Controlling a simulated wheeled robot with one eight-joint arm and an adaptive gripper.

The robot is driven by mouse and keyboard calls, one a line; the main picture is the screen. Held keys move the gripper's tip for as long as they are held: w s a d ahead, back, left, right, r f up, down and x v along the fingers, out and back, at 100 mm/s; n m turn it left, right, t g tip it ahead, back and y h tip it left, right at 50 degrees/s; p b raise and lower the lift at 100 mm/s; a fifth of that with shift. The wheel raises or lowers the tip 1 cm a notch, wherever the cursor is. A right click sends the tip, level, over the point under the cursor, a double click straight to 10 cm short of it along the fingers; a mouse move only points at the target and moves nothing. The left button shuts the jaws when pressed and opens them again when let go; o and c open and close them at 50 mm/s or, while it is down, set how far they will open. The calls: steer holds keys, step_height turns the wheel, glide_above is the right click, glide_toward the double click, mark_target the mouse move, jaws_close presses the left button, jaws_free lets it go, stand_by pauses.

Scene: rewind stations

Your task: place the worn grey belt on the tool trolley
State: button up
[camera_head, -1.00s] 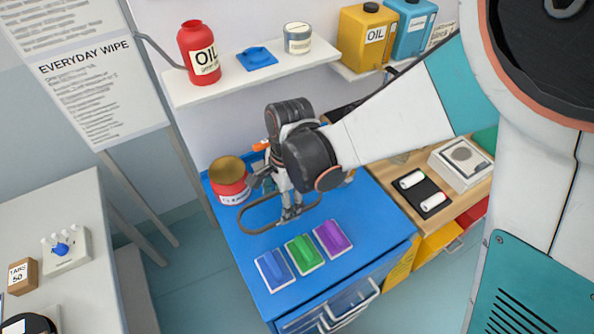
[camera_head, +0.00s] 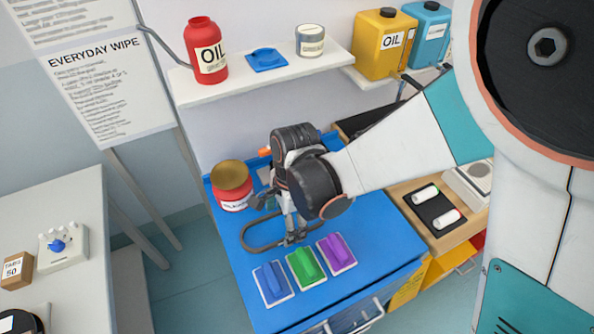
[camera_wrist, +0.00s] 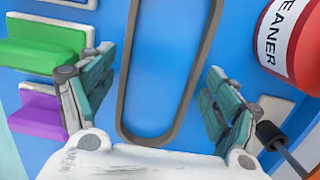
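The worn grey belt (camera_head: 262,249), a long closed loop, lies flat on the blue top (camera_head: 374,238) of a drawer unit that looks like the tool trolley. My gripper (camera_head: 291,238) points down over the belt's right part and hides some of it. In the wrist view the belt (camera_wrist: 127,72) runs lengthwise between the two spread fingers of my gripper (camera_wrist: 160,68). The fingers are open, with blue surface showing between each finger and the belt. Nothing is held.
Blue (camera_head: 272,283), green (camera_head: 305,267) and purple (camera_head: 336,253) blocks on pale plates lie in front of the belt. A red can (camera_head: 232,193) stands behind left. A shelf (camera_head: 270,80) overhangs the back. A wooden bench (camera_head: 410,213) adjoins right.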

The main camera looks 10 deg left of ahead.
steer(key=shift+r, duration=0.1)
stand_by(0.3)
step_height(320, 180, up, 12)
steer(key=w+d+p, duration=0.1)
steer(key=p, duration=0.7)
